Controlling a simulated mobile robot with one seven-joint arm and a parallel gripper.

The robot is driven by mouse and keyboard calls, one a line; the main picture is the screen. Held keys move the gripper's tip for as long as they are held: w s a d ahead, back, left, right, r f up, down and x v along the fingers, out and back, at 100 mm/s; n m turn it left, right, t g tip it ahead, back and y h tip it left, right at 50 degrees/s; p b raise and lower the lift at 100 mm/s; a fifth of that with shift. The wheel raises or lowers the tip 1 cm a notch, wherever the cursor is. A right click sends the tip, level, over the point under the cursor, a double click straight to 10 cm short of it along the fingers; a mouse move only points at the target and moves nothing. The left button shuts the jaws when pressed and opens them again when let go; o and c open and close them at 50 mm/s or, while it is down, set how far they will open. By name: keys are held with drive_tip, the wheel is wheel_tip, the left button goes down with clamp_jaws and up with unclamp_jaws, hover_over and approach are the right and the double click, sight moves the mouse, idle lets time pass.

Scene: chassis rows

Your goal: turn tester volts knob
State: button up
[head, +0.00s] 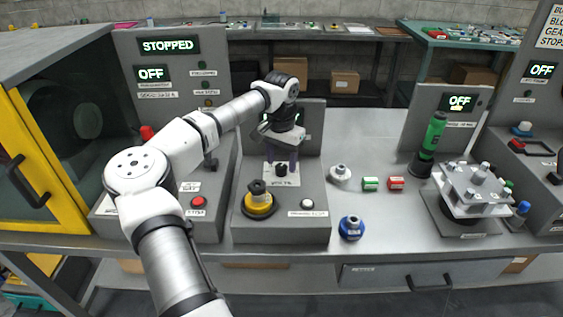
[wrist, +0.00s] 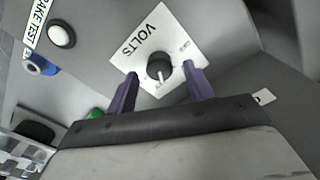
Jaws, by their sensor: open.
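The volts knob (wrist: 159,68) is a small dark round knob with a pale pointer mark, on a white plate (wrist: 150,30) lettered VOLTS. In the head view the knob (head: 281,168) is on the sloped top of the grey tester box (head: 310,228). My gripper (wrist: 158,84) is open, with its two purple fingers on either side of the knob in the wrist view. No finger is clearly seen touching it. In the head view my gripper (head: 283,160) points down at the plate, and the arm hides part of the tester's upright panel.
A yellow and black knob (head: 260,199) and a white button (head: 307,203) share the tester top. A red button (head: 198,202) is on the box to the left.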

sight(282, 166)
wheel_tip(282, 166, up, 13)
drive_tip(key=shift+p, duration=0.3)
drive_tip(key=shift+d+f, duration=0.1)
